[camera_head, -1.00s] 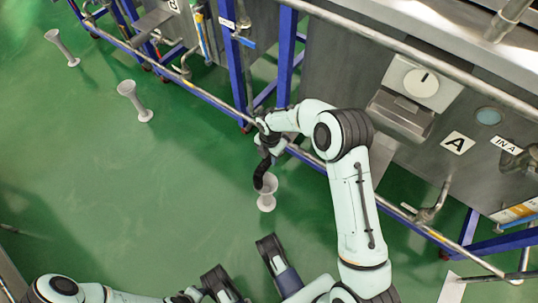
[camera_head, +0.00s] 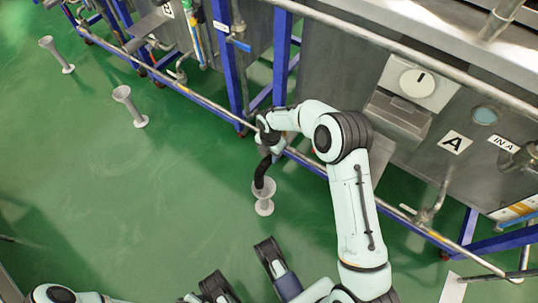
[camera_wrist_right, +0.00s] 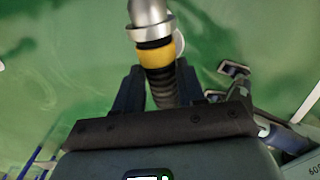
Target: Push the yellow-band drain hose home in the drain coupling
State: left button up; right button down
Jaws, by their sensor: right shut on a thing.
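The yellow-band drain hose (camera_wrist_right: 157,57) is black and ribbed, with its yellow band just below a grey metal elbow pipe with a pale collar, the drain coupling (camera_wrist_right: 150,22). A short black stretch shows between band and collar; how deep the end sits cannot be told. My right gripper (camera_wrist_right: 158,92) is shut on the hose below the band. In the head view the right gripper (camera_head: 268,146) is beside the lower rail and hides the coupling. The hose (camera_head: 264,172) hangs from it towards a floor funnel. My left gripper (camera_head: 240,264) is open and empty, near the bottom edge.
The pale floor funnel (camera_head: 264,204) stands below the right gripper. Two more funnels (camera_head: 131,106) (camera_head: 57,54) stand at the left. A steel rail (camera_head: 395,221) and blue frame legs (camera_head: 232,60) run along the machine front. The green floor at left is mostly clear.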

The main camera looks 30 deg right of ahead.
pick_arm(q)
jog(key=shift+w+f+b, duration=0.1)
jog(key=shift+f+b, duration=0.4)
jog(key=shift+b, duration=0.05)
pick_arm(e)
jog(key=shift+w+d, duration=0.3)
jog(key=shift+d, duration=0.35)
jog(key=shift+w+d, duration=0.25)
jog(key=shift+d, duration=0.35)
jog(key=c, duration=0.6)
grip_release()
jog(key=shift+r+p, duration=0.35)
jog(key=shift+r, duration=0.55)
pick_arm(q)
jog(key=shift+t, duration=0.7)
jog(key=w+r+p, duration=0.2)
jog(key=r, duration=0.1)
jog(key=w+r+p, duration=0.1)
jog(key=shift+w+d+r, duration=0.25)
jog(key=shift+w+r, duration=0.05)
jog(key=shift+r, duration=0.05)
pick_arm(e)
notch_tip(320, 180, up, 12)
jog(key=shift+f, duration=0.2)
